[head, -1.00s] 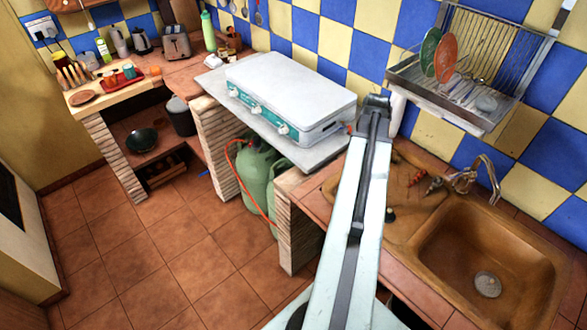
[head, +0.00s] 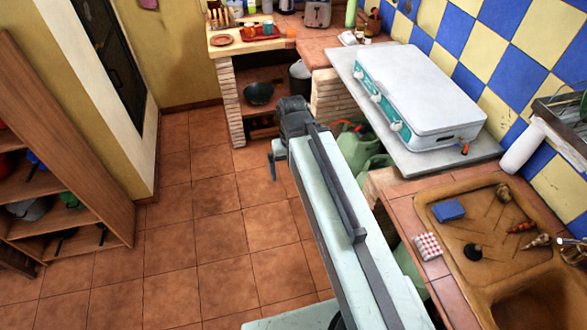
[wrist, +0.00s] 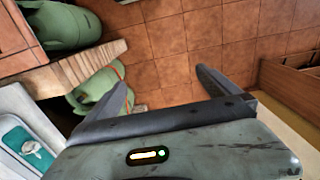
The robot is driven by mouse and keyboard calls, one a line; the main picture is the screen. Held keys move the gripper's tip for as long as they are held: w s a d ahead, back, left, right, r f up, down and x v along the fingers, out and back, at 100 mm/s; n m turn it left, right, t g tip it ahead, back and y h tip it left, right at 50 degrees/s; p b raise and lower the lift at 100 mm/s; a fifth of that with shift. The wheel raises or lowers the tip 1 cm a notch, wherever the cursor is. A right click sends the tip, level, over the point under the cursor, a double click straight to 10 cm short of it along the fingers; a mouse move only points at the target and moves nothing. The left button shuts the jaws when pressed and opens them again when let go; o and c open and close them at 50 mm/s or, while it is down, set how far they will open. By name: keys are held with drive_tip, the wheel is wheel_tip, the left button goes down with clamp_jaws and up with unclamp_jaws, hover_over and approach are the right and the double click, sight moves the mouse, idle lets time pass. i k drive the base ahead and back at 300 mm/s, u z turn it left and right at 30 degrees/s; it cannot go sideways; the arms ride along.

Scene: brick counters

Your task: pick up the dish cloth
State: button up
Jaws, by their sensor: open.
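A small folded red-and-white checked cloth (head: 428,246), which looks like the dish cloth, lies on the tiled counter at the left edge of the brown sink unit, at the lower right of the head view. My gripper (head: 277,163) is over the open floor, well to the left of the cloth and apart from it. The gripper also shows in the wrist view (wrist: 155,90), with its two dark fingers spread and nothing between them. The cloth is not in the wrist view.
A blue block (head: 449,209) and several small items lie on the sink's drainboard (head: 480,215). A white stove (head: 425,95) stands behind, with green gas bottles (head: 365,160) below. Wooden shelves (head: 60,150) stand at left. The tiled floor (head: 200,240) is clear.

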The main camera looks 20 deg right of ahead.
sight(449, 210)
drive_tip(key=z, duration=1.8)
drive_tip(key=k, duration=1.2)
drive_tip(key=u, duration=0.4)
drive_tip(key=i, duration=0.45)
drive_tip(key=u, duration=0.55)
drive_tip(key=i, duration=1.05)
drive_tip(key=u, duration=0.25)
